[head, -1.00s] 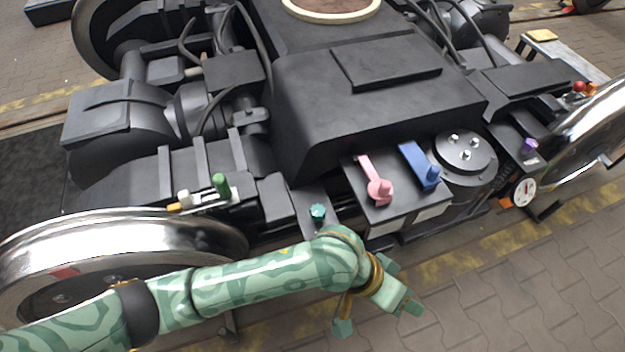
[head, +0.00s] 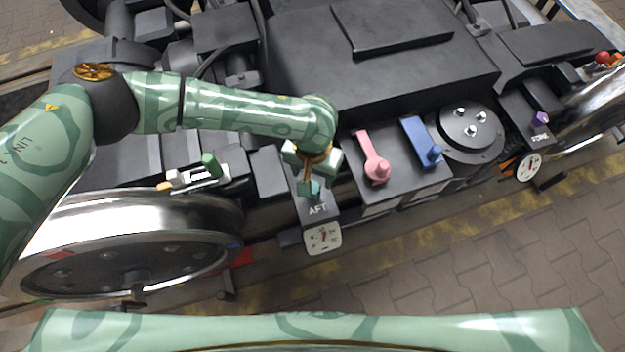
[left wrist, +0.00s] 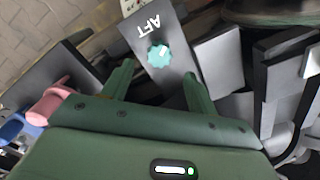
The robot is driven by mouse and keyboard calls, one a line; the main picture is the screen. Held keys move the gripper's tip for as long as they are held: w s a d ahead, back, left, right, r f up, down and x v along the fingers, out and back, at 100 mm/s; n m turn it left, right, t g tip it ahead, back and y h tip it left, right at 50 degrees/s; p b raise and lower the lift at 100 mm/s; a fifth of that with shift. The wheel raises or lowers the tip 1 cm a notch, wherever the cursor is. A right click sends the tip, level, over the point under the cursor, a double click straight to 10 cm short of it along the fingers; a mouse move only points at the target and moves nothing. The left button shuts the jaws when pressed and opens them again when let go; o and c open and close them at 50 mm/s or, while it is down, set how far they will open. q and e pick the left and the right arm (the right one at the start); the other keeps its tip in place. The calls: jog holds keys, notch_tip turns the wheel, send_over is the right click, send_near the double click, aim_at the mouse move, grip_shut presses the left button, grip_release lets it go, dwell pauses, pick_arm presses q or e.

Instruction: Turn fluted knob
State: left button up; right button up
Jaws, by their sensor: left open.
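A teal fluted knob (left wrist: 158,55) stands on a dark plate marked AFT (left wrist: 146,26). In the left wrist view it shows just beyond the fingertips and between their lines. In the head view the knob (head: 315,191) is partly hidden by my left gripper (head: 309,183), which hangs over the plate from above. My left gripper is open and empty, one finger to each side of the knob in the left wrist view (left wrist: 158,70). I cannot tell whether a finger touches it. A white dial with a red needle (head: 323,238) sits below the AFT plate. My right gripper is not in view.
A pink lever (head: 375,165) and a blue lever (head: 424,145) stand right of the gripper. A green peg (head: 211,164) is to the left. A purple knob (head: 542,118) and another dial (head: 529,166) are far right. A shiny wheel (head: 130,245) fills the lower left.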

aim_at(313, 185)
pick_arm(q)
notch_tip(313, 185, down, 6)
jog(key=b, duration=0.2)
jog(key=shift+r+b, duration=0.1)
jog(key=shift+b, duration=0.2)
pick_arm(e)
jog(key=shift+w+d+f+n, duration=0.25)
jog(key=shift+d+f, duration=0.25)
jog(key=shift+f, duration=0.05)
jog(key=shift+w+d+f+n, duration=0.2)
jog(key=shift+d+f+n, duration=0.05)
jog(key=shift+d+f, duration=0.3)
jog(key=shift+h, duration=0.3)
